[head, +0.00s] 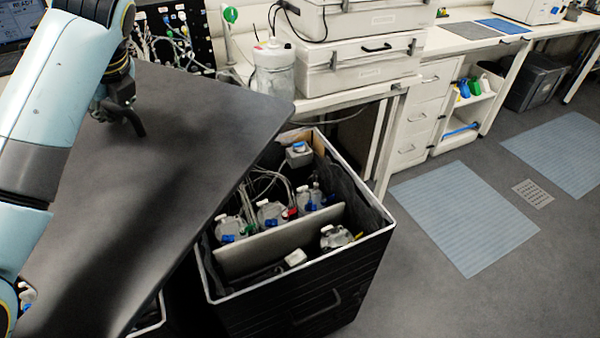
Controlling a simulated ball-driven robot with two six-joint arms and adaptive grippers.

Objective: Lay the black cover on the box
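The black cover (150,210) is a large flat dark panel filling the left of the head view. Its right edge slants across the near left side of the box, and it looks tilted. The box (345,285) is black with a white rim and open on top; bottles with blue, white and red caps, tubing and a light divider show inside. My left gripper (125,122) is at the cover's upper face near its far part, by a dark curved piece. Whether its fingers are closed on that is unclear. My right gripper is not in view.
A bench with white cases (350,62) and a clear bottle (273,68) stands behind the box. Another white-rimmed edge (155,325) shows under the cover at bottom left. The floor to the right is clear, with blue mats (465,215).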

